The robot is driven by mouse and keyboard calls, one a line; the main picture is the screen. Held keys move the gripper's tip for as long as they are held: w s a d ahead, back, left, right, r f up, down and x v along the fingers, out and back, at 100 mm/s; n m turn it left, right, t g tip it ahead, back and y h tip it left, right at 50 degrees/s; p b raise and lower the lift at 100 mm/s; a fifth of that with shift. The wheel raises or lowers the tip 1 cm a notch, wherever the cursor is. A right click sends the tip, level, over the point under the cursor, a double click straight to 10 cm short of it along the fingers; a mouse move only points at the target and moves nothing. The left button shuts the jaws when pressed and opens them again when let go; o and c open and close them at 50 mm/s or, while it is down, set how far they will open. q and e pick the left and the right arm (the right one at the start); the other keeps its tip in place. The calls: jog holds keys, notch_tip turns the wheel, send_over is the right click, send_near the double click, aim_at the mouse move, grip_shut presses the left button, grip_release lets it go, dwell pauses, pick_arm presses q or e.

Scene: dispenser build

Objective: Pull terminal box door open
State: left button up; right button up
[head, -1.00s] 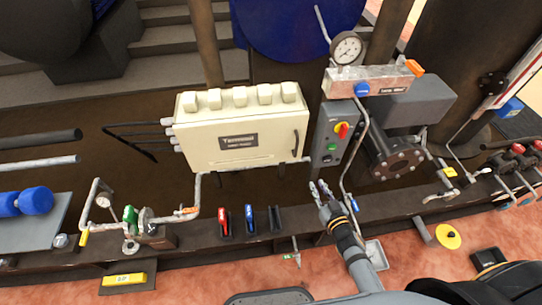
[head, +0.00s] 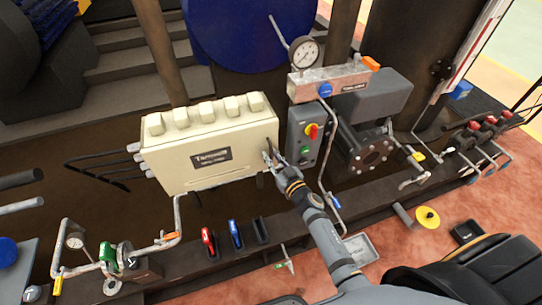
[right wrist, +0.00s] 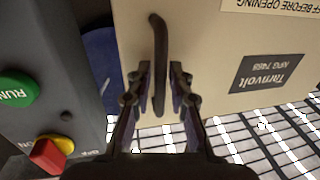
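The terminal box (head: 200,165) is a cream cabinet with several square knobs on top and a dark "Tarnvolt" label on its front. Its door (right wrist: 215,65) looks shut. A dark curved handle (right wrist: 159,60) stands near the door's edge in the right wrist view. My right gripper (head: 269,153) is at the box's right front. In the right wrist view the right gripper (right wrist: 160,88) is open, with one finger on each side of the handle's lower part. Gaps show between fingers and handle. In the head view the gripper partly hides the handle. My left gripper is not in view.
A grey control box (head: 304,135) with a red knob and green button stands close right of the terminal box. A pressure gauge (head: 304,53) and pipework are beyond it. Red, blue and black levers (head: 235,234) stand below the box on the dark beam.

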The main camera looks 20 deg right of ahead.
jog(key=shift+w, duration=0.15)
grip_shut()
dwell(0.4)
